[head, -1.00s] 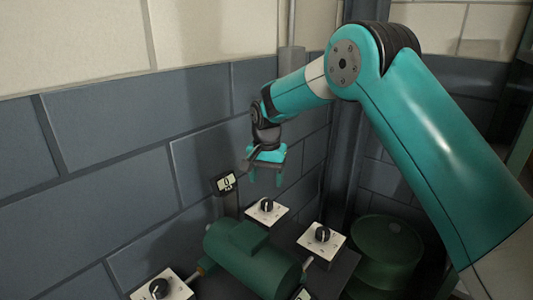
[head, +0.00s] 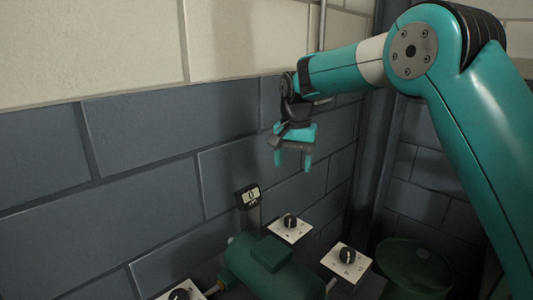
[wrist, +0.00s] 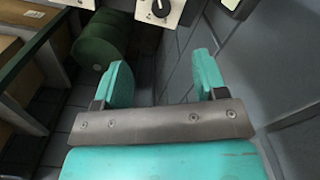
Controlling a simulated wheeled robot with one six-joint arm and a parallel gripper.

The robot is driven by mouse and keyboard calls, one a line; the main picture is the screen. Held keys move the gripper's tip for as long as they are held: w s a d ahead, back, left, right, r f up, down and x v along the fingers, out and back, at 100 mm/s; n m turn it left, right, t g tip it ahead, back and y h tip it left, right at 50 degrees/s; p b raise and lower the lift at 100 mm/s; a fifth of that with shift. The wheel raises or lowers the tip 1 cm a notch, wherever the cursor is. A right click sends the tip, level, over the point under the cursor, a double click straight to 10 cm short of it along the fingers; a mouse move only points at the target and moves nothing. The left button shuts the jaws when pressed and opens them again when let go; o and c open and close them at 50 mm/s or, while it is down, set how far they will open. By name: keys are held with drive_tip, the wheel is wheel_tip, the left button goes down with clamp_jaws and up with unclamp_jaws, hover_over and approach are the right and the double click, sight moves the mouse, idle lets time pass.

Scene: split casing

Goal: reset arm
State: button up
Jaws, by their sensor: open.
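My gripper (head: 292,160) hangs from my teal arm in the head view, above the green cylindrical casing (head: 268,265) and apart from it. Its two teal fingers point down, spread, with nothing between them. The wrist view also shows the open, empty fingers (wrist: 163,85). The lower part of the casing is cut off by the bottom edge of the head view.
White plates with black knobs stand around the casing: one behind (head: 290,229), one right (head: 346,263), one front left (head: 182,291). A small display (head: 249,196) stands behind. A green drum (head: 415,268) is at the right. The grey block wall (head: 150,160) runs behind.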

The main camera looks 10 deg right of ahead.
drive_tip(key=s+a+r+n+y, duration=0.1)
drive_tip(key=s+n, duration=0.5)
drive_tip(key=s, duration=1.2)
drive_tip(key=s+a+n+y, duration=0.3)
drive_tip(key=s+n, duration=0.4)
drive_tip(key=s, duration=1.1)
drive_tip(key=shift+r, duration=0.35)
